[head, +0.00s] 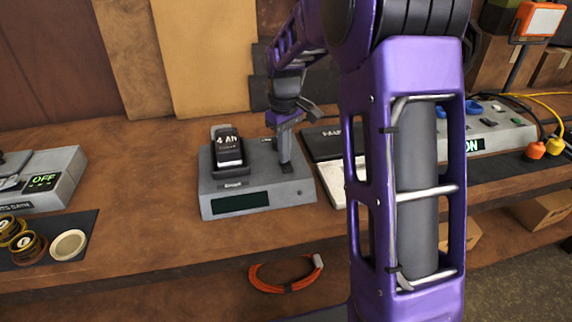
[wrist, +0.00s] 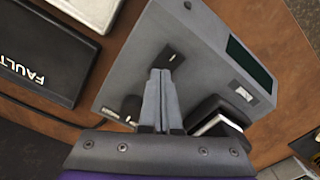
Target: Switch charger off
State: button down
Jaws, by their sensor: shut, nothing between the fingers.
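The charger (head: 258,200) is a grey box on the wooden bench, left of my forearm in the head view. Its front display is dark, with no lit text. A black battery pack (head: 228,150) marked "4 AN" sits on its top left. My gripper (head: 286,165) is shut and empty, pointing down at the right part of the charger's top. In the wrist view, the fingertips (wrist: 160,74) are close beside a small black switch plate (wrist: 175,53) on the charger (wrist: 200,50). I cannot tell whether they touch it. The switch's position is unclear.
A grey unit (head: 60,180) showing "OFF" stands at left, near a dark mat (head: 85,232) with round parts. Another unit (head: 500,140) reading "ON" is at right, with yellow cables.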

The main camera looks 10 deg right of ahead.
notch_tip(320, 180, up, 7)
jog(key=p, duration=0.5)
jog(key=shift+p, duration=0.4)
